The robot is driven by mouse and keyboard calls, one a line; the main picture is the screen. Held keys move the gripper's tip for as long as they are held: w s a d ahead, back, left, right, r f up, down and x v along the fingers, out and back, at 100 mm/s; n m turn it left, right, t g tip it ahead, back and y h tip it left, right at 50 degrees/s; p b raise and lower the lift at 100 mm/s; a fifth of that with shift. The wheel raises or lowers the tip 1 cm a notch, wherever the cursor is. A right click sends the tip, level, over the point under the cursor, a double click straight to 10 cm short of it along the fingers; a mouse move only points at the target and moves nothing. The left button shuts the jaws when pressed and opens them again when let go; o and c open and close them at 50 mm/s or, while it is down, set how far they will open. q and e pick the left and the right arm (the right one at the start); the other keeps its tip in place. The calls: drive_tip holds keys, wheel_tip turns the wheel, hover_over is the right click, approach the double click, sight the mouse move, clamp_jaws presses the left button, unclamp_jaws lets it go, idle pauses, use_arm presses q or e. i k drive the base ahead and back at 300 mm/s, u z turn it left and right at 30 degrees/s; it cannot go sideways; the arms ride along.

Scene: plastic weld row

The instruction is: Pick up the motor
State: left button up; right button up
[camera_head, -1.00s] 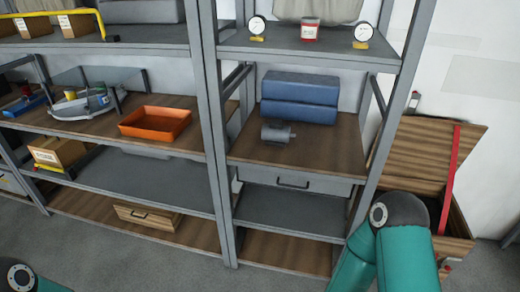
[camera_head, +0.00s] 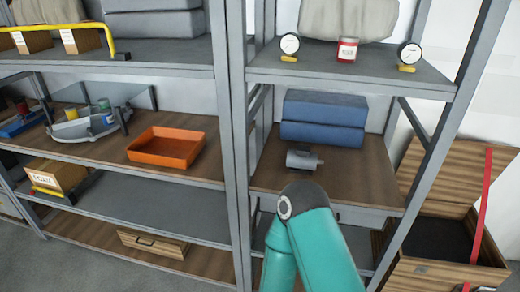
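The motor (camera_head: 303,159) is a small grey cylinder lying on its side on the wooden middle shelf (camera_head: 350,185) of the right shelving bay. It lies in front of two stacked blue boxes. A teal link of one of my arms rises from the bottom of the view, with its dark rounded joint just below the motor and overlapping the shelf's front edge in the picture. Neither gripper shows, so I cannot see their fingers. Nothing is seen touching the motor.
Blue boxes (camera_head: 322,118) stand behind the motor. A grey upright post (camera_head: 233,130) separates the bays. An orange tray (camera_head: 166,148) sits on the left bay's shelf. An open wooden crate (camera_head: 450,235) stands on the right. Gauges and a red can (camera_head: 347,50) are on the shelf above.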

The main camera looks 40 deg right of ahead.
sight(301, 161)
drive_tip(key=u, duration=0.05)
drive_tip(key=i, duration=0.85)
drive_tip(key=z, duration=0.7)
drive_tip(key=i, duration=0.7)
drive_tip(key=z, duration=0.4)
drive_tip(key=k, duration=0.85)
drive_tip(key=z, duration=0.2)
drive_tip(key=i, duration=0.75)
drive_tip(key=u, duration=0.05)
